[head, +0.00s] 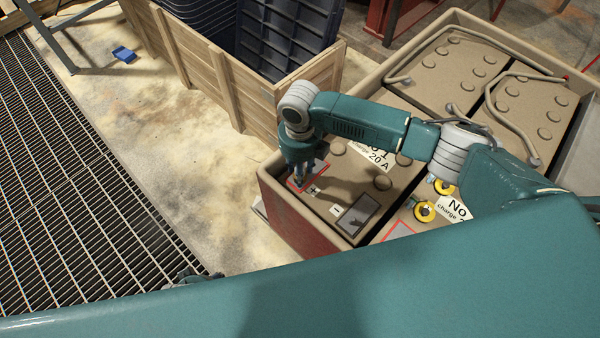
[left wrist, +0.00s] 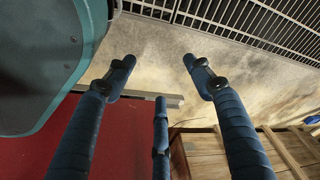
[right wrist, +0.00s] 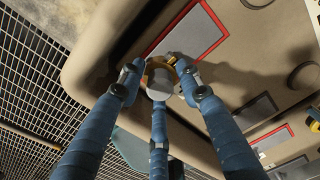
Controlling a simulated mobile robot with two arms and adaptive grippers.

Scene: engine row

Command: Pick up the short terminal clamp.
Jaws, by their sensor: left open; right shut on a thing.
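My right gripper (head: 298,183) points down over the near-left corner of the tan battery top (head: 345,187), beside a "+" label and a red-bordered patch. In the right wrist view its fingers (right wrist: 157,80) are shut around a small clamp (right wrist: 159,84) with a grey cylindrical end and a yellow part, likely the short terminal clamp. Fingers hide much of it; I cannot tell whether it touches the battery. Two yellow ring-shaped pieces (head: 425,211) (head: 445,187) sit on the neighbouring battery. My left gripper (left wrist: 160,78) is open and empty; only a bit shows in the head view (head: 190,277).
A wooden crate (head: 210,70) holding dark bins stands behind the battery. More tan batteries with hoses (head: 470,65) lie at the back right. A floor grating (head: 60,190) is at left, and the pale floor (head: 165,160) between is mostly clear. A blue object (head: 123,54) lies there.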

